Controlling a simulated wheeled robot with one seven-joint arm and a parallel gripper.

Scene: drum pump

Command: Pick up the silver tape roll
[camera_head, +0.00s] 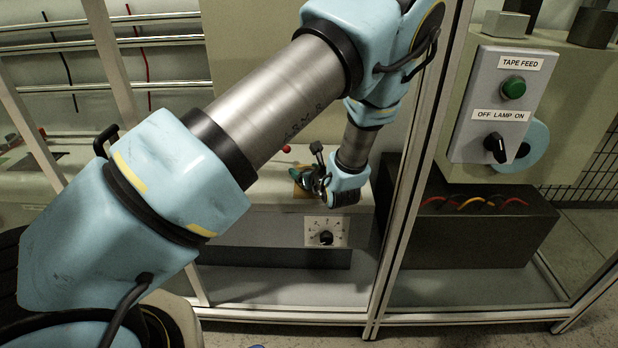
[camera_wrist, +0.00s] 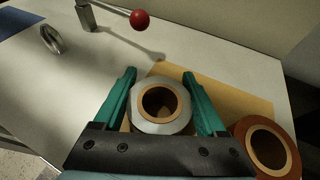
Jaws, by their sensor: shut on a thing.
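The silver tape roll (camera_wrist: 143,121), with a tan cardboard core, lies between the two green fingers of my gripper (camera_wrist: 160,75) in the wrist view. The fingers are shut on it, one on its left side and one on its right. It is over a tan board (camera_wrist: 240,97); I cannot tell whether it touches the board. In the head view my gripper (camera_head: 312,180) is low over the bench top, and the roll cannot be made out there.
A red ball lever (camera_wrist: 140,20) and a metal ring (camera_wrist: 51,39) are beyond on the white bench (camera_wrist: 75,85). A frame post (camera_head: 412,170) rises right of my arm.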

